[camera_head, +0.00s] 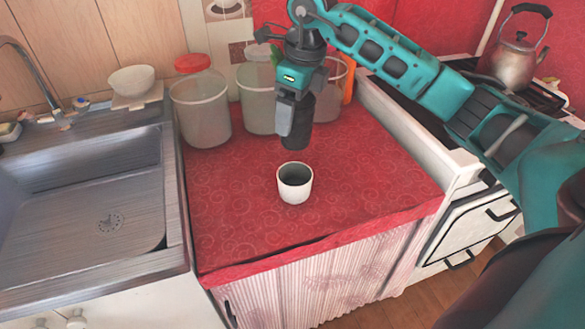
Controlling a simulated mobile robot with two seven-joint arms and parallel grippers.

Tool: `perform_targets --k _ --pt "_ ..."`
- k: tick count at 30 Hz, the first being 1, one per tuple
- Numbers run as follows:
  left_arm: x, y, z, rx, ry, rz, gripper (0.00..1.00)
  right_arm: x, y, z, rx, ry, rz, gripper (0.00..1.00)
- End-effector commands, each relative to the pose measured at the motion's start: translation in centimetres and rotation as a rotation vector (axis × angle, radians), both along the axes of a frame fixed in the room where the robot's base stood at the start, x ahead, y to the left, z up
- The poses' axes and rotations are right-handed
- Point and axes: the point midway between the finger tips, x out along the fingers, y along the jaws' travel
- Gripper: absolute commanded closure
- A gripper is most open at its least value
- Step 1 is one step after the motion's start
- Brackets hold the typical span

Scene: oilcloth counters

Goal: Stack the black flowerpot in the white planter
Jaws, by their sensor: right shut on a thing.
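The white planter (294,193) stands upright on the red oilcloth in the middle of the counter. Its opening faces up, and its inside looks dark and empty. My right gripper (293,112) points down from above and is shut on the black flowerpot (298,133). The pot hangs upright above and slightly behind the planter, apart from it. The gripper covers part of the pot. My left gripper does not show.
Clear containers (203,108) stand along the back of the counter, one with a red lid. A metal sink (85,215) lies left, with a white bowl (132,80) behind it. A stove with a kettle (515,60) is right. The oilcloth (235,215) around the planter is clear.

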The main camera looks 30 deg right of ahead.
Motion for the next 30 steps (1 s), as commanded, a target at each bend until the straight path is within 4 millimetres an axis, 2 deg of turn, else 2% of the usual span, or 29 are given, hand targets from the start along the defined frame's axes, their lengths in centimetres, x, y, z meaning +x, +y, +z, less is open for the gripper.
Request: perform_targets --k 1,3,9,17,24,30 --pt "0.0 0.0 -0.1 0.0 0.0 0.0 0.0 -0.1 0.0 -1.6 0.001 0.004 -0.001 0.59" --pt "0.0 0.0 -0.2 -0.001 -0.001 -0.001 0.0 -0.1 0.0 -3.4 0.002 0.003 -0.001 0.59" --pt "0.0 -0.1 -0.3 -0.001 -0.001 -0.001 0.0 0.0 0.0 -7.8 0.002 0.001 -0.001 0.59" --pt "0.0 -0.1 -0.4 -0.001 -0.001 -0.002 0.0 0.0 0.0 -9.9 0.001 -0.002 -0.001 0.59" --pt "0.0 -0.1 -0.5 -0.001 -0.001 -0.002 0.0 0.0 0.0 -13.3 0.001 0.0 -0.001 0.59" --pt "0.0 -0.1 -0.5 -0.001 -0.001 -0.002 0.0 0.1 0.0 -13.6 0.001 -0.003 0.0 0.59"
